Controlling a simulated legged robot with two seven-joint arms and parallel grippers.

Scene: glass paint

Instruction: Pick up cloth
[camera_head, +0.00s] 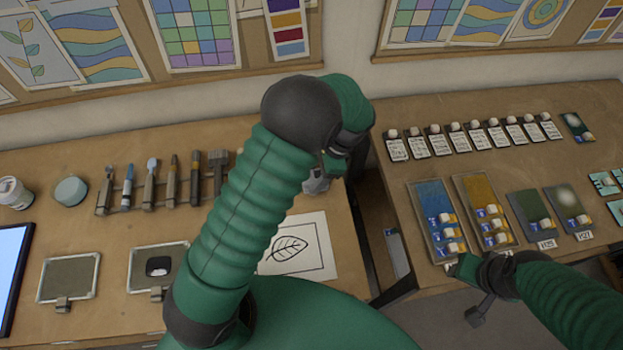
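My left arm rises from the bottom and bends over the left table. Its gripper (333,168) points down near the table's right end, mostly hidden behind my own arm. A small pale grey crumpled-looking thing (316,184) sits right by it and may be the cloth; I cannot tell whether they touch. I cannot make out the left fingers well enough to tell open from shut. My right gripper (480,311) is low at the right, over the front edge of the right table. Its finger state is unclear.
On the left table are a tool rack (126,192), a teal round thing (70,191), a white jar (14,193), framed panels (68,279) and a leaf drawing (297,257). The right table holds blue (432,196) and yellow (477,187) panels with small bottles. A gap separates the tables.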

